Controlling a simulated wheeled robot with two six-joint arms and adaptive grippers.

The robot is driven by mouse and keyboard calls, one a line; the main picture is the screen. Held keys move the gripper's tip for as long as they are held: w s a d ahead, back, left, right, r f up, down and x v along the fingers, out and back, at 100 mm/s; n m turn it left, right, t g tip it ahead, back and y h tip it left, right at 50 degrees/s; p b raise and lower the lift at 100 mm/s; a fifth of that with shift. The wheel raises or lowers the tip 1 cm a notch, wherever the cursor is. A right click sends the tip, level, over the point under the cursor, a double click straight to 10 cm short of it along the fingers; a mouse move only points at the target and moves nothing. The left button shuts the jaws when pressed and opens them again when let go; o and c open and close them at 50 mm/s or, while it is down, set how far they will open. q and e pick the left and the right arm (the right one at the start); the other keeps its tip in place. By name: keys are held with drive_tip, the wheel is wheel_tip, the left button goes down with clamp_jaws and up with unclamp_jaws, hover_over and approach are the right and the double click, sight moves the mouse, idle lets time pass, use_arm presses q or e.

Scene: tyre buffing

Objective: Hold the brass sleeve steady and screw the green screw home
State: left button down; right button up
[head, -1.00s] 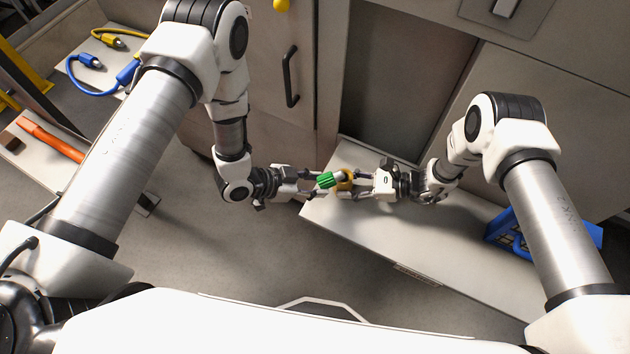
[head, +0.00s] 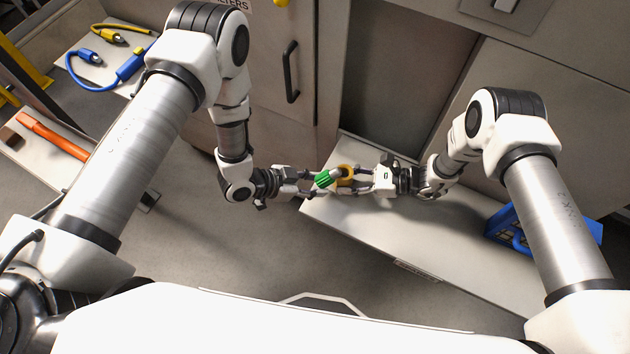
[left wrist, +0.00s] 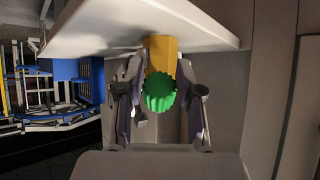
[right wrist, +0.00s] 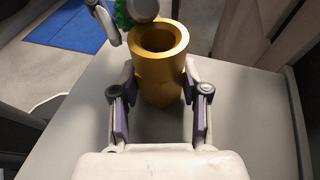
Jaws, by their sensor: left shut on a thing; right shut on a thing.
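The green screw (head: 326,179) has a ribbed green head and a pale shank. My left gripper (head: 315,181) is shut on its head, which also shows between the fingers in the left wrist view (left wrist: 159,93). The brass sleeve (head: 346,170) is held by my right gripper (head: 356,181), shut around it. In the right wrist view the sleeve (right wrist: 161,65) is upright with its bore open towards the camera. A grey rounded part and a sliver of green (right wrist: 122,13) show beyond its rim, so the screw appears outside the bore. Whether they touch is unclear.
A pale bench (head: 400,230) lies below the grippers. A blue crate (head: 508,232) stands at its right end. Cabinets with a black handle (head: 290,72) are behind. At left are a blue cable (head: 100,85) and an orange-handled tool (head: 55,137).

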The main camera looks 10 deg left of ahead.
use_arm(q)
drive_tip(key=shift+s+f, duration=0.1)
drive_tip(key=shift+f, duration=0.6)
use_arm(e)
drive_tip(key=shift+a+r, duration=0.1)
